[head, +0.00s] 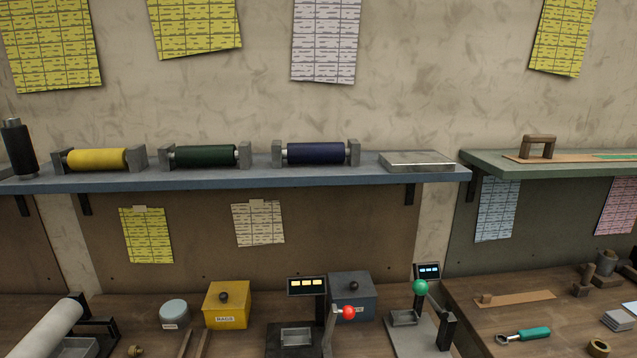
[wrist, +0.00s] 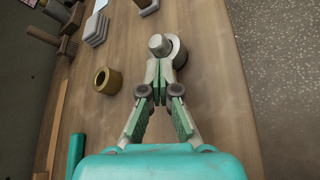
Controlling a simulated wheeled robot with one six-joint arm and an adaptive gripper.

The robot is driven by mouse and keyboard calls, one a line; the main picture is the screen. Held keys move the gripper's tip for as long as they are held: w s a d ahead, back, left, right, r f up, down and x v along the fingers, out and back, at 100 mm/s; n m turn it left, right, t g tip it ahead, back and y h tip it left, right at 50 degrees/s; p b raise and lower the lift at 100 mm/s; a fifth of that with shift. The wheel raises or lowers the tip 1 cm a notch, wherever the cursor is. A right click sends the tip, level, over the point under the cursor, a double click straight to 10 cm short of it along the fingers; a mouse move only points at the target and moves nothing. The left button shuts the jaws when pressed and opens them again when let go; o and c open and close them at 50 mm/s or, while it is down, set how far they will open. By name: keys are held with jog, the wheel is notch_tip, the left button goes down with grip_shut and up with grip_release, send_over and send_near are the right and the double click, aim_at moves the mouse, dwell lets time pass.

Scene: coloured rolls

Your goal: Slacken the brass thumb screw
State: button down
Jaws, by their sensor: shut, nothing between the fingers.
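A small brass piece (head: 135,351) shows at the bottom edge of the head view, beside the stand with the white roll (head: 48,330). It is cut off, and I cannot tell whether it is the brass thumb screw. A brass ring (wrist: 107,80) lies on the wooden bench in the wrist view; a similar brass ring (head: 598,347) shows at lower right in the head view. My gripper (wrist: 158,92) is shut and empty, its tips close to a pale grey round piece with a short peg (wrist: 160,46). I cannot tell whether they touch. My gripper is outside the head view.
A teal-handled tool (head: 525,335) lies on the right bench. Grey stacked plates (wrist: 97,29) and wooden pieces are at upper left in the wrist view. The bench edge drops to a grey floor (wrist: 288,75) on the right. A shelf (head: 240,180) holds coloured rolls.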

jog(key=shift+s+f, duration=0.25)
jog(key=shift+s, duration=0.1)
jog(key=shift+s+f, duration=0.15)
jog(key=shift+s, duration=0.15)
jog(key=shift+s+f, duration=0.2)
jog(key=shift+f, duration=0.05)
dwell(0.4)
jog(key=shift+r, duration=0.1)
jog(key=shift+s+r, duration=0.2)
jog(key=shift+s, duration=0.05)
jog(key=shift+s+a+r, duration=0.1)
jog(key=shift+s+a, duration=0.05)
jog(key=shift+a, duration=1.3)
jog(key=shift+s+a, duration=0.1)
jog(key=shift+a, duration=1.35)
